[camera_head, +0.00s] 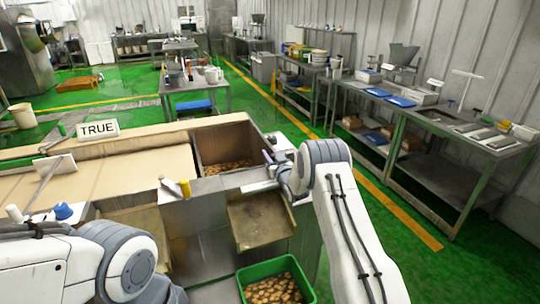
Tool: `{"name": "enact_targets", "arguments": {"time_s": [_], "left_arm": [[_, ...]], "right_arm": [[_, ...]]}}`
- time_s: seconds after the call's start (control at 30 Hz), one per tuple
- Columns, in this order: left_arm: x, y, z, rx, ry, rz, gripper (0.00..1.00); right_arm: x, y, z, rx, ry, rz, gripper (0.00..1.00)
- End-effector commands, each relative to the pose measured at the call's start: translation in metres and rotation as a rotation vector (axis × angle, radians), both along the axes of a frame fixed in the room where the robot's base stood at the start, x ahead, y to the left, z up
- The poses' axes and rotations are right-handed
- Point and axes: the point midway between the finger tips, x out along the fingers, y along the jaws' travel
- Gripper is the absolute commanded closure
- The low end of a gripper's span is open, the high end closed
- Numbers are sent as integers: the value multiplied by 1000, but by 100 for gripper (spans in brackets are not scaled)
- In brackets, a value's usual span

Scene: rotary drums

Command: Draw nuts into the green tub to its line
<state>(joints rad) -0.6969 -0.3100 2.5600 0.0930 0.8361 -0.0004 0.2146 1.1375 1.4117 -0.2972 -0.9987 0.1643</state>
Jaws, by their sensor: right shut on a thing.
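The green tub (244,284) stands at the bottom centre under a metal chute (262,219). Brown nuts lie in the tub; its fill line cannot be made out. More nuts (228,166) lie in the open metal bin (222,135) above the chute. My right gripper (272,168) is at the bin's front right corner, above the chute, shut on what seems to be the chute's gate handle, mostly hidden by the gripper. My left arm shows at the bottom left, but its gripper is not in view.
A second chute (140,222) and a yellow handle (185,188) are left of the first. Metal benches (455,130) line the right wall. Green floor is open behind the machine.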

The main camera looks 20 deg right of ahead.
Motion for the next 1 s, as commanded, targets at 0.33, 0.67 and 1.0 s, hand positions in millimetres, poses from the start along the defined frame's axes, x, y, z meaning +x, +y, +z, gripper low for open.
{"name": "enact_targets", "arguments": {"time_s": [0.33,0.67,1.0], "left_arm": [[0,0,0,0,0,0,50],[0,0,0,0,0,0,50],[0,0,-8,0,0,0,50]], "right_arm": [[0,0,0,0,-1,-1,100],[0,0,0,0,-1,-1,100],[0,13,-2,-1,-2,3,100]]}}
